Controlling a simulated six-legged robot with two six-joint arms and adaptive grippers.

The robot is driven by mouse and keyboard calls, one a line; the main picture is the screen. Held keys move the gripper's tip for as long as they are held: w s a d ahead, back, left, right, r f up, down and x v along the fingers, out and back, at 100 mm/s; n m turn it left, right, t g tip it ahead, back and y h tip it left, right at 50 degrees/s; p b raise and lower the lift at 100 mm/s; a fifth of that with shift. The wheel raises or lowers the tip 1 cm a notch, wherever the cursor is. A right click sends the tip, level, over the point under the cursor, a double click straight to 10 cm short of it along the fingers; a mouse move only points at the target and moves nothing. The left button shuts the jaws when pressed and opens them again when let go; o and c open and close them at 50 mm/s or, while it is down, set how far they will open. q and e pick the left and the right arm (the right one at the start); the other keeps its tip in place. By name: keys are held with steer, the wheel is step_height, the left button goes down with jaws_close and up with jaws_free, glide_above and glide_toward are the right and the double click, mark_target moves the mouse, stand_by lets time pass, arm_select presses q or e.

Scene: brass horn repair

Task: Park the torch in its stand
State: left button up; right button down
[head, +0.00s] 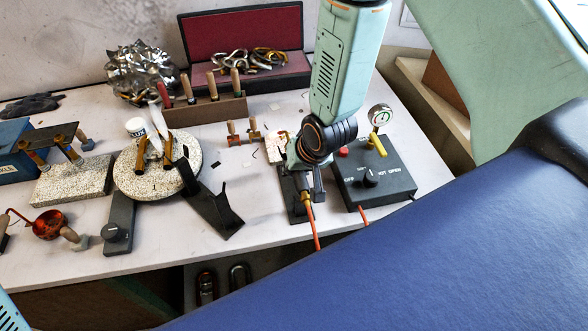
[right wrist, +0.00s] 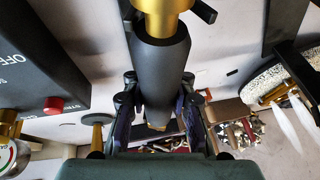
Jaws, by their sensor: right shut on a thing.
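My right gripper (head: 305,165) is low over the bench at the front edge, its arm coming down from the top. It is shut on the torch, whose brass end (head: 307,197) and orange hose point toward the bench front. In the right wrist view the torch's black handle (right wrist: 162,65) lies between the fingers (right wrist: 157,112), with a brass collar at the top. A black base with a short upright (head: 287,190), apparently the stand, is right under and beside the torch. I cannot tell whether the torch touches it. My left gripper is out of view.
A black control box (head: 374,182) with knob, red button and gauge (head: 380,115) stands close on the right. A black angled piece (head: 215,208) and a speckled turntable (head: 140,175) are to the left. A wooden tool rack (head: 210,107) stands behind.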

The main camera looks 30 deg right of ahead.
steer(key=shift+w+a+f, duration=0.1)
steer(key=shift+a+f, duration=0.05)
steer(key=shift+a, duration=0.05)
steer(key=shift+f, duration=0.2)
steer(key=shift+w+a+f+b, duration=0.15)
steer(key=shift+f+b, duration=0.15)
steer(key=shift+b, duration=0.15)
stand_by(0.3)
steer(key=c, duration=1.3)
jaws_free()
steer(key=shift+c, duration=0.2)
steer(key=o, duration=0.3)
steer(key=shift+o, duration=0.3)
